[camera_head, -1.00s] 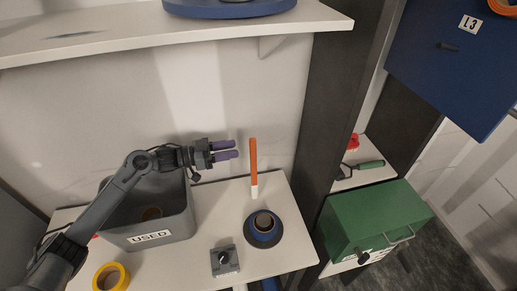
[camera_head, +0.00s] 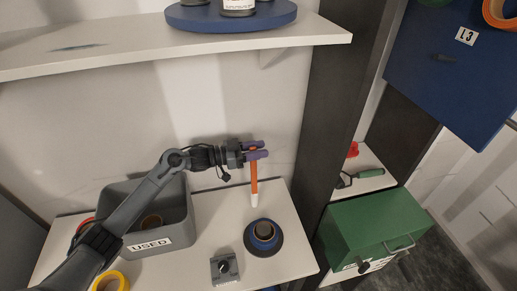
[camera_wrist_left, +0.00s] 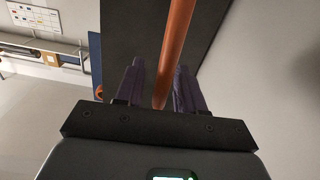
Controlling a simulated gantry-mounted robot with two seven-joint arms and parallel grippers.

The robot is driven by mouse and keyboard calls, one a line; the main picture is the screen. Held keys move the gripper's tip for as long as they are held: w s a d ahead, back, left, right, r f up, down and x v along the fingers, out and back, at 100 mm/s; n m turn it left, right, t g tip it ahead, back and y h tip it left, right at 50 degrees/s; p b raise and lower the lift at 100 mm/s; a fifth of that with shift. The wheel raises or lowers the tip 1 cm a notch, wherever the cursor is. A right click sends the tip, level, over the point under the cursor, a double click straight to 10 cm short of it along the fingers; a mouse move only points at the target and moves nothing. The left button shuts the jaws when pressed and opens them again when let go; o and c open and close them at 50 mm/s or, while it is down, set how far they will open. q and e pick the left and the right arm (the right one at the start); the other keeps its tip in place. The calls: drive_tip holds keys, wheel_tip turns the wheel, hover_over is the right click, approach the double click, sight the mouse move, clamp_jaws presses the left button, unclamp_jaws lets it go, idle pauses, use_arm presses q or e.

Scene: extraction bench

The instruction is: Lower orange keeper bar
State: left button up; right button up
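The orange keeper bar (camera_head: 254,183) stands upright with a white lower end, just behind the blue round base with a dark cup (camera_head: 263,236). My left gripper (camera_head: 262,150) is at the bar's upper part, with its purple fingers on either side of it. In the left wrist view the orange bar (camera_wrist_left: 174,45) runs between the two fingers (camera_wrist_left: 157,85). A gap shows between the left finger and the bar; the right finger is close beside it. The gripper looks open around the bar. My right gripper is not in view.
A grey bin labelled USED (camera_head: 178,239) stands left on the white bench. A small grey knob box (camera_head: 224,268) and a yellow ring (camera_head: 113,281) lie in front. A shelf (camera_head: 130,52) hangs above; a dark upright (camera_head: 328,110) and green box (camera_head: 372,222) are right.

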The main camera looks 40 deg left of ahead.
use_arm(q)
drive_tip(key=shift+w+d, duration=0.1)
clamp_jaws()
drive_tip(key=shift+d, duration=0.15)
idle(0.3)
